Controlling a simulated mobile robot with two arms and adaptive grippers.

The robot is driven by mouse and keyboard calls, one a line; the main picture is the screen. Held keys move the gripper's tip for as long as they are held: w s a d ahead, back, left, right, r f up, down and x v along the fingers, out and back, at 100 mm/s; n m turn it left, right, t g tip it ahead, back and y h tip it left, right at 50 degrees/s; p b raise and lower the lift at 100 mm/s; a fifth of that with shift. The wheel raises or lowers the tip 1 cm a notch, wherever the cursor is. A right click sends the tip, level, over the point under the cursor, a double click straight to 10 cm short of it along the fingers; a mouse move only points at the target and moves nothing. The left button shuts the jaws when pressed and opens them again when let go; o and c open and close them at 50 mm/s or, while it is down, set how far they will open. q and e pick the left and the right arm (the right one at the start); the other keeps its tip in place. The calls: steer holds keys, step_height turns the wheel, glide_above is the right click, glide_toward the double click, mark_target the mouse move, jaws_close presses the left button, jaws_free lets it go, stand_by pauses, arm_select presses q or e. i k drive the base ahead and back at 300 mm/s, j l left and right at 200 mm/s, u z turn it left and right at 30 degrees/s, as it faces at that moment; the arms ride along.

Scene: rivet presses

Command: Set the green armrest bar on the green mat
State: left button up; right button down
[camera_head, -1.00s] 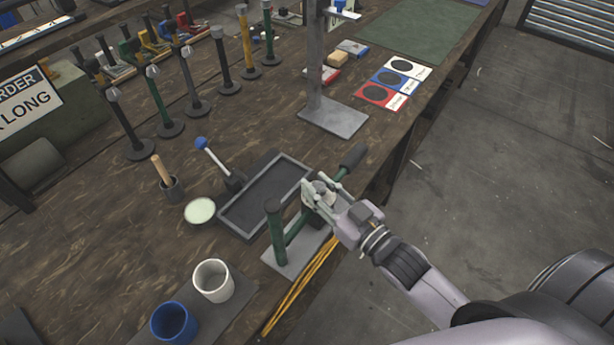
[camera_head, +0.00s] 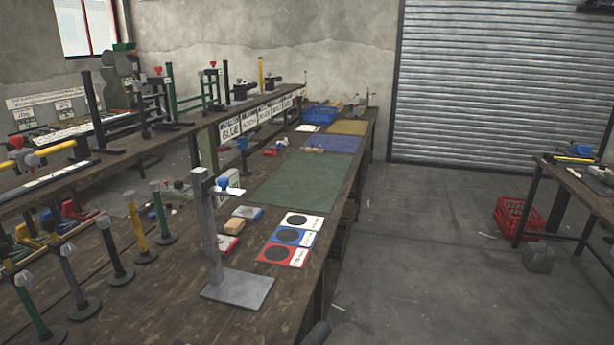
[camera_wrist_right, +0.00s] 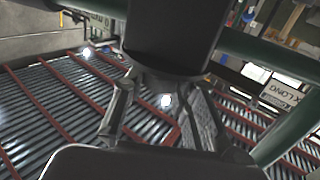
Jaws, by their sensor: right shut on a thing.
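The green mat (camera_head: 300,183) lies flat on the long workbench in the head view, bare, beyond the colored cards. My right gripper (camera_wrist_right: 165,88) shows only in the right wrist view, where its fingers are shut on the green armrest bar. Green tubes of the bar (camera_wrist_right: 268,52) cross the upper right and right of that view, and a dark part fills the top middle. My left gripper is in no view.
A grey stand (camera_head: 238,288) with a tall post stands on the bench before the mat. Colored cards (camera_head: 290,238) and small blocks (camera_head: 235,226) lie near it. A blue mat (camera_head: 331,143) lies beyond the green one. Upright posts (camera_head: 137,232) line the left.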

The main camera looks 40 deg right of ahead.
mark_target(303, 183)
steer(key=i+l+u, duration=0.15)
steer(key=l, duration=0.75)
steer(key=i+l+u, duration=0.15)
steer(key=i+l, duration=0.2)
steer(key=l, duration=0.55)
steer(key=i+l+u, duration=0.2)
steer(key=l, duration=0.7)
steer(key=i+l+u, duration=0.15)
steer(key=l, duration=0.8)
steer(key=l+u, duration=0.15)
steer(key=l, duration=0.8)
